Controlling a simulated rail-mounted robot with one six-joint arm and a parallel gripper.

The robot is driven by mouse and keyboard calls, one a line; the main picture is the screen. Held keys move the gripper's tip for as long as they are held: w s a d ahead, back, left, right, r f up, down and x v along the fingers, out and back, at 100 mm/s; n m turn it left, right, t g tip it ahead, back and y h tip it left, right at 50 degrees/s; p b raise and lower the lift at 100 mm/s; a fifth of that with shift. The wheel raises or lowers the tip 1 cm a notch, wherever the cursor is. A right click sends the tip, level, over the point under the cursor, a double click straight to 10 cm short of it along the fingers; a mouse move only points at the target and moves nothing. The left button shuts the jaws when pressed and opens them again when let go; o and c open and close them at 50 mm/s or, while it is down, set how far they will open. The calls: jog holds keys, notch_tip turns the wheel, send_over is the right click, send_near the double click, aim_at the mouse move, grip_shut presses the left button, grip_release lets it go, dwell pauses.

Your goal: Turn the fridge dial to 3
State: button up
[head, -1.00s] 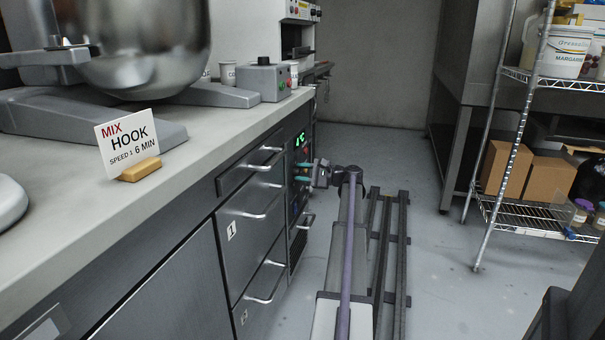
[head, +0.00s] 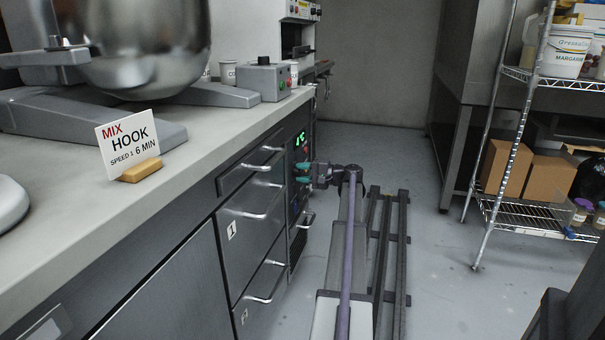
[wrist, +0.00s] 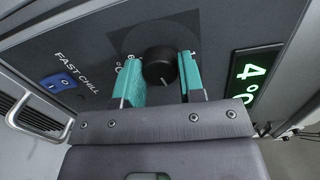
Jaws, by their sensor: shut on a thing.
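The fridge dial (wrist: 159,67) is a round black knob on a dark panel in the wrist view. My gripper (wrist: 159,76) has its teal fingers on either side of the knob, shut on it. The fingers and knob hide most of the printed scale around it. The green display (wrist: 256,78) beside the dial reads 4°C, turned on its side in this view. In the head view my gripper (head: 303,169) is at the fridge's control panel, below the lit display (head: 301,137), which is too small to read surely. The dial is not clear there.
A blue rocker switch (wrist: 59,83) marked FAST CHILL is left of the dial in the wrist view. Drawers with bar handles (head: 262,214) stand near my arm under the counter.

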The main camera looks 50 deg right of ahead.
jog(key=o, duration=0.9)
jog(key=shift+s, duration=0.1)
jog(key=v, duration=1)
jog(key=shift+s+d, duration=0.2)
jog(key=shift+s, duration=0.05)
